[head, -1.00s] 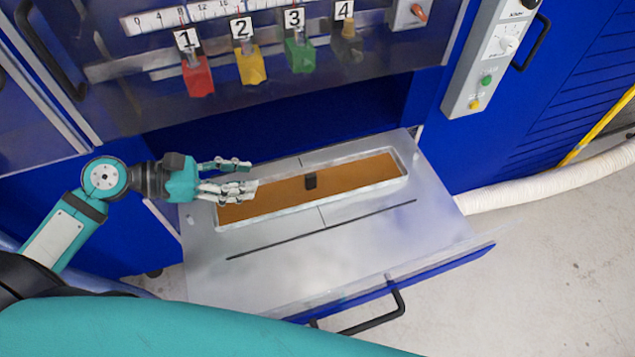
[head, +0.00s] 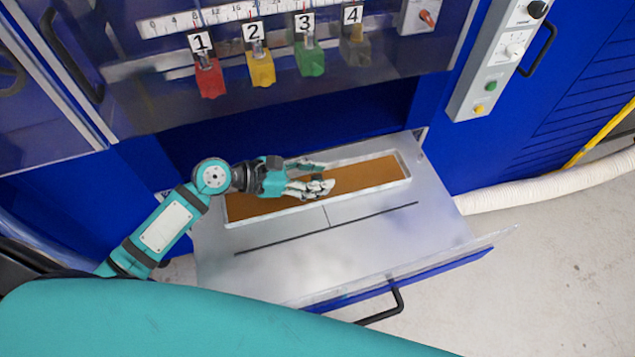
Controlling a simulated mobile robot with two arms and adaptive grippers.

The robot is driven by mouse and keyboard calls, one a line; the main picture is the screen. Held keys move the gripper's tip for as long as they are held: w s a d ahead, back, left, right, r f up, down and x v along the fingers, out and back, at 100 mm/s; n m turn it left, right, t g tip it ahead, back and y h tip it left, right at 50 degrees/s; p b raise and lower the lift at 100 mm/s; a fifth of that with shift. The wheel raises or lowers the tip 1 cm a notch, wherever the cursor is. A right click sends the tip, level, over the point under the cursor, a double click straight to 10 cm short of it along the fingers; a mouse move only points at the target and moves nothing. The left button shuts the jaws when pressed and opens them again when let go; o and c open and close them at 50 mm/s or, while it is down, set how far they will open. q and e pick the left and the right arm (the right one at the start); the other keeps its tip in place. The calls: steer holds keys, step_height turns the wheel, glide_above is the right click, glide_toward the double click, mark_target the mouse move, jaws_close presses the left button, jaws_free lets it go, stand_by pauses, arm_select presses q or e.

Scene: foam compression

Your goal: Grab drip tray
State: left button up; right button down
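The drip tray (head: 373,172) is a long, narrow tray with a pale metal rim and a brown inside. It sits in the grey metal drawer top (head: 330,250) of the blue machine. My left gripper (head: 325,176) is over the middle of the tray, its fingers pointing right. The fingers are spread apart, with a gap between the upper finger and the lower ones. The tray's small dark middle handle is hidden behind the fingers. I cannot tell whether the fingers touch it. My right gripper is not in view.
The open drawer has a blue front with a black handle (head: 385,305). Above hang numbered red (head: 209,80), yellow (head: 261,68) and green (head: 310,58) blocks and a dark one. A control box (head: 497,60) and white hose (head: 550,187) are at right.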

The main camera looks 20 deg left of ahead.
arm_select(q)
steer(key=shift+w+d, duration=0.1)
jaws_close()
stand_by(0.6)
